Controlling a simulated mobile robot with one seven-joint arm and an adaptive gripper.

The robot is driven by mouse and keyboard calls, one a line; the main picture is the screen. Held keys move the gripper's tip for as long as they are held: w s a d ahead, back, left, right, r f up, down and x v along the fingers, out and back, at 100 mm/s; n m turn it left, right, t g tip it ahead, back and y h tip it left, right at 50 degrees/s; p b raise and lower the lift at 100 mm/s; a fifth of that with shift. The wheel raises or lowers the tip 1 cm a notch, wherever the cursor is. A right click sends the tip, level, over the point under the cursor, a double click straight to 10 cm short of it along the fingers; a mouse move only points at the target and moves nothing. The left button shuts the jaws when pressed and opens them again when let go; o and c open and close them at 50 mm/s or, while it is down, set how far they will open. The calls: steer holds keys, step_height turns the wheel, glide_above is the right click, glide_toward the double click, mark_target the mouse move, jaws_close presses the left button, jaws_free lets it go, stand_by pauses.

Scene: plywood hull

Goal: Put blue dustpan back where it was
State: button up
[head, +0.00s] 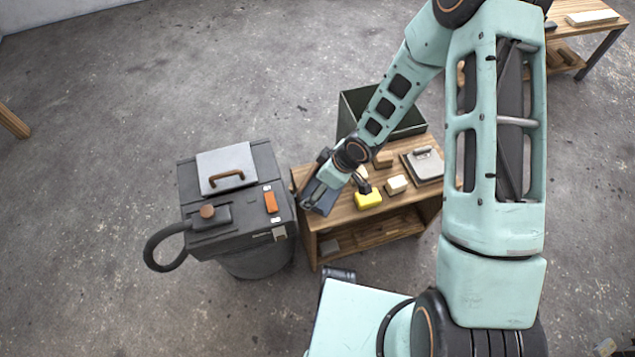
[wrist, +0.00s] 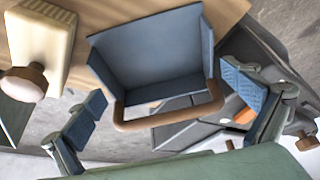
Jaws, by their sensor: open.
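The blue dustpan (wrist: 155,55) is an open blue tray with a brown looped handle (wrist: 170,108), seen in the wrist view at the edge of the wooden bench. My gripper (wrist: 168,92) is open, with one blue-padded finger on each side of the handle and gaps on both sides. In the head view my gripper (head: 318,190) is over the left end of the bench (head: 342,213). A blue-grey patch of the dustpan (head: 322,200) shows beside it there, mostly hidden by the gripper. Whether the dustpan rests fully on the bench cannot be told.
A grey shop vacuum (head: 235,215) with a hose stands close left of the bench. Open floor lies to the left.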

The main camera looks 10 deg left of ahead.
steer(key=p+v, duration=0.4)
steer(key=v, duration=0.7)
steer(key=shift+r, duration=0.25)
steer(key=shift+w+d, duration=0.1)
steer(key=shift+d, duration=0.1)
